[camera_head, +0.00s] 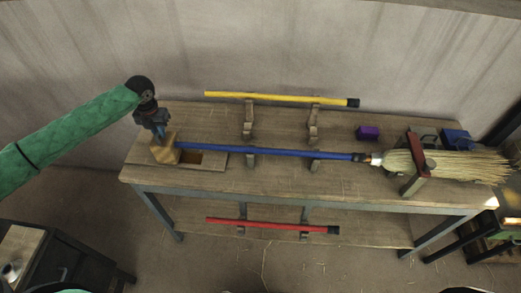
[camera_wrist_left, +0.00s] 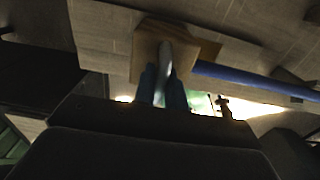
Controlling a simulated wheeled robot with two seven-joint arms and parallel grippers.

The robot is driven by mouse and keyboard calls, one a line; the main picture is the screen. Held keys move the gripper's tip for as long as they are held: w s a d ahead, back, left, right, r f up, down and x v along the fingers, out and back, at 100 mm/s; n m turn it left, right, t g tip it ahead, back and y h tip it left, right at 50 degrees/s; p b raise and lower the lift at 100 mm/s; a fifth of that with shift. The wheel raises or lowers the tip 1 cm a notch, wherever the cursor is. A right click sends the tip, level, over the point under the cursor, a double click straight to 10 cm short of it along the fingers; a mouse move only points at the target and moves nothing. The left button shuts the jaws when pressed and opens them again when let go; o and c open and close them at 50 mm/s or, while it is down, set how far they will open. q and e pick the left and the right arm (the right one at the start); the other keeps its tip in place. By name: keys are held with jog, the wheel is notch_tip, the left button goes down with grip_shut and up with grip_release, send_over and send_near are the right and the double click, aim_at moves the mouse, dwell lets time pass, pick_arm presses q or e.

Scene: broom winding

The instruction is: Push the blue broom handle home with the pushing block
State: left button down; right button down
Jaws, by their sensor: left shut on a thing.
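The blue broom handle (camera_head: 265,150) lies level across the bench top on two supports. Its right end meets the straw broom head (camera_head: 450,165) at a dark collar; I cannot tell how far in it sits. My left gripper (camera_head: 160,133) is shut on the wooden pushing block (camera_head: 166,150). The block is at the handle's left end and seems to touch it. My right gripper is not in view.
A red and wood clamp (camera_head: 416,160) holds the broom head. A purple block (camera_head: 368,132) and a blue item (camera_head: 455,138) stand behind. A shallow recess (camera_head: 205,160) lies beside the pushing block.

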pick_arm(q)
jog(key=shift+s+d+p, duration=0.15)
jog(key=shift+d+p, duration=0.2)
jog(key=shift+d, duration=0.7)
jog(key=c, duration=0.8)
grip_release()
jog(key=shift+d, duration=0.15)
jog(key=shift+a, duration=0.2)
